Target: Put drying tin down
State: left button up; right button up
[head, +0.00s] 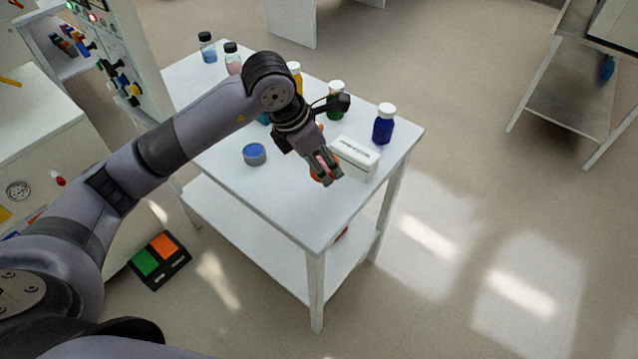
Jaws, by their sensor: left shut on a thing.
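My left gripper (329,172) reaches over the right part of the white table and is shut on a small orange-red thing (315,173), which I take to be the drying tin. The fingers hide most of it. I cannot tell whether it touches the tabletop. A short round blue tin (254,157) stands on the table to the left of the gripper. My right gripper is not in view.
The white table (300,215) has a clear front part. A white box (356,153) lies beside the gripper, with a dark blue bottle (383,128) and a green bottle (336,105) behind. Other bottles (207,50) stand at the far left. A lower shelf (240,235) lies beneath.

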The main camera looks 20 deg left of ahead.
pick_arm(q)
send_over(327, 202)
jog(key=s+a, duration=0.1)
notch_tip(327, 202, down, 6)
jog(key=shift+f+p, duration=0.2)
jog(key=shift+p, duration=0.2)
notch_tip(327, 202, down, 4)
jog(key=shift+f+p, duration=0.1)
jog(key=shift+p, duration=0.25)
jog(key=shift+f, duration=0.2)
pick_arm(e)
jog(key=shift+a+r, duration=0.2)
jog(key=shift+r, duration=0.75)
pick_arm(q)
jog(key=shift+f, duration=0.2)
jog(key=o, duration=1.2)
jog(key=shift+r, duration=0.1)
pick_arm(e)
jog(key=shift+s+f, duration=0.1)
